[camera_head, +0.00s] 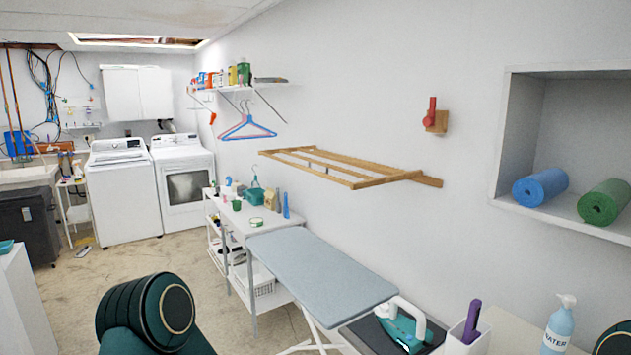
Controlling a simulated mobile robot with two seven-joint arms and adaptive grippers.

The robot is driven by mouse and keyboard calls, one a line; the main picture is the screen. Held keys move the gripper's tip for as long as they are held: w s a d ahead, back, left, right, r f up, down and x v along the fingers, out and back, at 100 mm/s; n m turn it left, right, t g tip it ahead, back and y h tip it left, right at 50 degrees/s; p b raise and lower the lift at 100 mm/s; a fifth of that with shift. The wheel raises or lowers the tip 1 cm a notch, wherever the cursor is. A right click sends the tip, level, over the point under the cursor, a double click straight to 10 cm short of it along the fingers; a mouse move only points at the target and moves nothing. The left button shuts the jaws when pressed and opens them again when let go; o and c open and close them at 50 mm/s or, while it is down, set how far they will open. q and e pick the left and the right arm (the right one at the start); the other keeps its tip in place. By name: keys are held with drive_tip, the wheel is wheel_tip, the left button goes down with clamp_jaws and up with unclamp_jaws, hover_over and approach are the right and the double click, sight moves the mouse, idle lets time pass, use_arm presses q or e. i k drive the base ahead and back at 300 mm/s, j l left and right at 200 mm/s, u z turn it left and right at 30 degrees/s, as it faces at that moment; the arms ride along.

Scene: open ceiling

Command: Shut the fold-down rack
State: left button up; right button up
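The wooden fold-down rack (345,168) sticks out from the right-hand wall, folded down roughly level with its slats open to the room. A wooden bar (428,179) at its near end lies against the wall. Above it, a red catch (432,108) on a small wooden block (438,122) is fixed to the wall, apart from the rack. Parts of my own arms show at the bottom left and bottom right corner, but neither gripper is in view. Nothing of mine touches the rack.
An ironing board (318,272) with a teal iron (405,328) stands below the rack. A white cart (240,222) stands beyond it. A wall niche (520,125) holds rolled mats. A water bottle (560,325) stands front right.

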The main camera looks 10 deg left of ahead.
sight(392, 176)
drive_tip(key=i+j, duration=0.3)
drive_tip(key=i+j+z, duration=0.1)
drive_tip(key=i+j, duration=0.2)
drive_tip(key=j, duration=0.15)
drive_tip(key=i+j, duration=0.3)
drive_tip(key=i+j+z, duration=0.1)
drive_tip(key=i+j, duration=0.2)
drive_tip(key=j, duration=0.25)
